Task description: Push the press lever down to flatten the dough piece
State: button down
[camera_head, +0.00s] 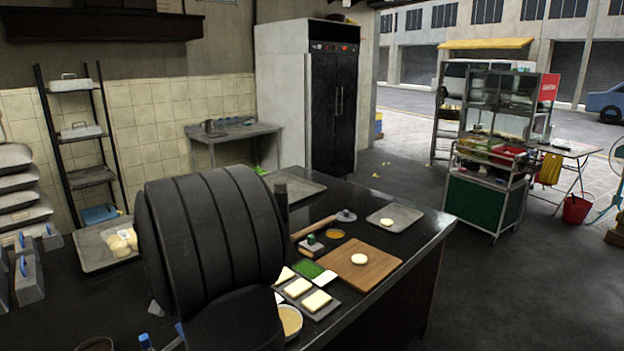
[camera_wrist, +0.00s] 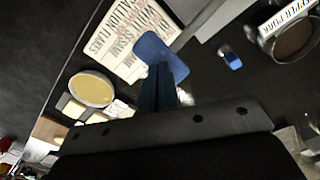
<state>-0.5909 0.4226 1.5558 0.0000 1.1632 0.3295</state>
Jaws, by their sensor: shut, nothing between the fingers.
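A pale round dough piece (camera_head: 359,259) lies on the wooden board (camera_head: 385,268) in the head view. Another pale round piece (camera_head: 386,222) lies on a metal tray to its upper right. My gripper (camera_wrist: 165,75) shows in the wrist view as a dark, narrow pair of fingers, shut with nothing between them. Beyond its tips is a flat blue piece (camera_wrist: 152,47) with rounded corners; I cannot tell whether they touch. In the head view my gripper is hidden behind a large dark ribbed body. I cannot make out a press or its lever with certainty.
The large dark ribbed body (camera_head: 215,235) blocks the middle of the head view. A bowl of yellowish filling (camera_wrist: 92,88) sits left of my gripper, by a printed card (camera_wrist: 132,42). A labelled jar (camera_wrist: 295,38) stands at the right. White squares (camera_head: 316,301) lie beside the board.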

jog(key=shift+w+d+f, duration=0.15)
jog(key=shift+f, duration=0.65)
jog(key=shift+w+d+f, duration=0.1)
jog(key=shift+f, duration=0.7)
dwell(2.0)
jog(key=shift+a+f, duration=0.1)
jog(key=shift+f, duration=1.65)
dwell(1.8)
